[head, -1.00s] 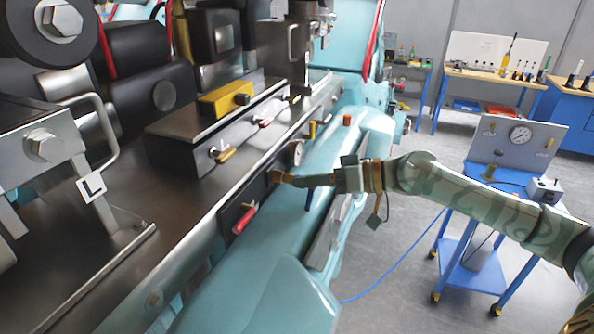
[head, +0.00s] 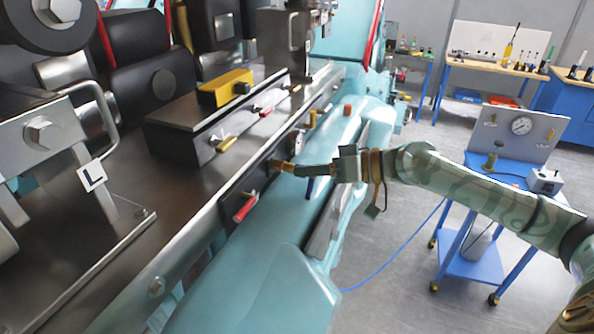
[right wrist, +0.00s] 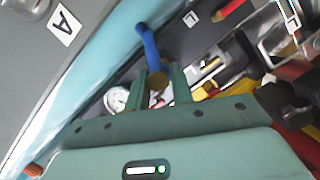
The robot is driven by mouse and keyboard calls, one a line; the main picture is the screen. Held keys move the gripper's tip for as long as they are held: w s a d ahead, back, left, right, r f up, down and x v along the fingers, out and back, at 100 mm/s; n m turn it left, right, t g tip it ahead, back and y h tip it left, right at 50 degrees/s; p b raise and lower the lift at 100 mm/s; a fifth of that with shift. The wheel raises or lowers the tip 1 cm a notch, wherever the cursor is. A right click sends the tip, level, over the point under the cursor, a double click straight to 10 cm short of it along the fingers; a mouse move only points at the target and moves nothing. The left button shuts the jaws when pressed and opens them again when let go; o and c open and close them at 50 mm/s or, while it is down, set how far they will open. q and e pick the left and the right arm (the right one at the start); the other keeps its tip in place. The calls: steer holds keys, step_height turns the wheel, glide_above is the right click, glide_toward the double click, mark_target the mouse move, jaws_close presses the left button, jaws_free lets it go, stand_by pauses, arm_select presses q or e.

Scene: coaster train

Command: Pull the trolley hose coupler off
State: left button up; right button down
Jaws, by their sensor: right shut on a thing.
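My right gripper (head: 300,170) reaches in from the right to the dark panel on the side of the teal machine. Its two green fingers (right wrist: 161,88) are shut on a brass coupler (right wrist: 157,82), which shows between them in the right wrist view. In the head view the coupler's brass end (head: 279,166) meets the panel; I see no clear gap there. A blue hose (right wrist: 148,45) shows just beyond the fingertips, and a short blue piece (head: 310,188) hangs below the gripper. The blue trolley (head: 470,262) stands at the right with its hose on the floor. My left gripper is out of view.
A red-handled valve (head: 245,208) sits on the same panel, left of the coupler. A round gauge (right wrist: 117,99) is close beside the fingers. A steel deck (head: 150,180) with a yellow block (head: 224,91) lies left. Grey floor is open between machine and trolley.

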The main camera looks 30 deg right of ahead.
steer(key=shift+s+d, duration=0.2)
steer(key=shift+s+d+f+b, duration=0.1)
steer(key=shift+s+d+b, duration=0.15)
steer(key=shift+b, duration=0.35)
steer(key=shift+s+d+b, duration=0.8)
steer(key=shift+s+b, duration=0.1)
steer(key=shift+b, duration=0.5)
steer(key=shift+s+d+b, duration=0.5)
steer(key=shift+d+b, duration=0.1)
steer(key=shift+b, duration=0.2)
steer(key=shift+s+d+b, duration=0.15)
steer(key=shift+s+b, duration=0.25)
steer(key=shift+b, duration=0.35)
